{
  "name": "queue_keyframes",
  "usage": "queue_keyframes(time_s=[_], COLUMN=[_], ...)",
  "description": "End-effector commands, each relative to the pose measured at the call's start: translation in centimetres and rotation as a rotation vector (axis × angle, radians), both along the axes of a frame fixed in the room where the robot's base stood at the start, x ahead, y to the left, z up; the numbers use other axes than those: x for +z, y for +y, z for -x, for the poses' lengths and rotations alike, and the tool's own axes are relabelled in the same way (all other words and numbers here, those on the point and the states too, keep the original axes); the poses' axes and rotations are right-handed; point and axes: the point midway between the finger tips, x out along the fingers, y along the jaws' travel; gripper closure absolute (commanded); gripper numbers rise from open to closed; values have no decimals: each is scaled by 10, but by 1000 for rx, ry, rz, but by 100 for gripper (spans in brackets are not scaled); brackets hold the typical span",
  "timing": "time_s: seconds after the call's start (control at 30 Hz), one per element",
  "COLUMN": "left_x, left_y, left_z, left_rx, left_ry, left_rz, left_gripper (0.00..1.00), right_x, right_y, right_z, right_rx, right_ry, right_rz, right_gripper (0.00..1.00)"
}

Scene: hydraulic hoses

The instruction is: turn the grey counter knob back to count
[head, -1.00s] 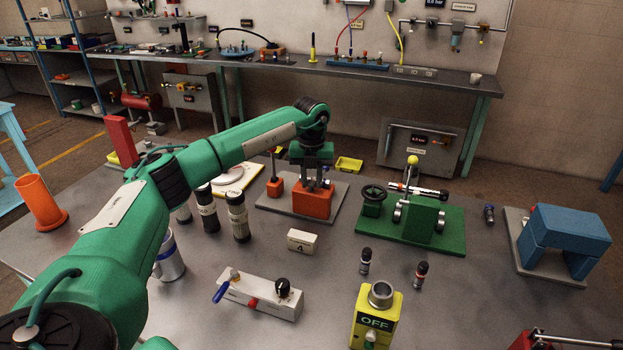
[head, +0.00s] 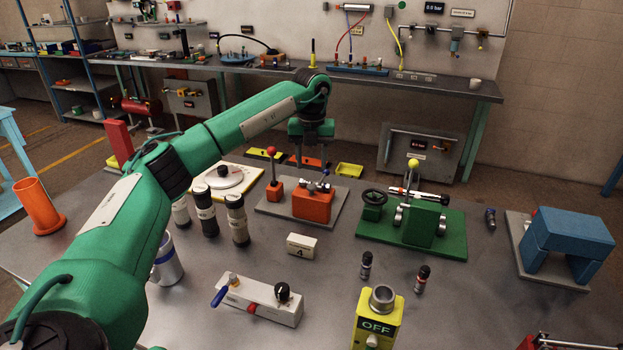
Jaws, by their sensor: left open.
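The orange block (head: 314,205) stands on a grey plate in the middle of the table. Small metal fittings (head: 318,186) sit on its top, one with a bluish end. I cannot tell for sure whether one of them is the grey counter knob. A small white block marked 4 (head: 302,245) stands in front of it. My left gripper (head: 311,158) points down, open and empty, above and behind the orange block, apart from it. Its fingers are small and partly dark in the view. My right gripper is not in view.
A red-balled lever (head: 272,170) stands left of the orange block. A green fixture with a handwheel (head: 412,220) is to the right. Dark cylinders (head: 237,218), a white box with a black knob (head: 260,300) and a yellow OFF box (head: 376,318) stand nearer.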

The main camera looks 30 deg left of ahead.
Motion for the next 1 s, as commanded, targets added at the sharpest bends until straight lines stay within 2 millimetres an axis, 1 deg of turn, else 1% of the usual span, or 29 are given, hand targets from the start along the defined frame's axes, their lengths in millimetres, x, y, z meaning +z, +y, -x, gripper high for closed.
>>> queue_keyframes(time_s=[0.03,0.1,0.2,0.3,0.4,0.5,0.63,0.93,1.0], left_x=[11,26,44,56,63,66,66,66,67], left_y=[0,0,0,0,0,0,0,0,0], left_z=[0,0,0,0,0,0,0,0,0], left_rx=[0,0,1,0,0,1,0,0,0], left_ry=[-4,-2,-1,-1,-1,0,0,0,0], left_rz=[0,0,0,0,0,0,0,0,0], left_gripper=[54,54,54,54,54,54,54,54,54], right_x=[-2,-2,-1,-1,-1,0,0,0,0], right_y=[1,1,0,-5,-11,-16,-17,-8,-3], right_z=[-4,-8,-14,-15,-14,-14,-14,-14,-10], right_rx=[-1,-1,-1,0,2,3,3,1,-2], right_ry=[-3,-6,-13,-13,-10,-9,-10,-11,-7], right_rz=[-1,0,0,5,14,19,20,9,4], right_gripper=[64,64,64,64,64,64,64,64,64])
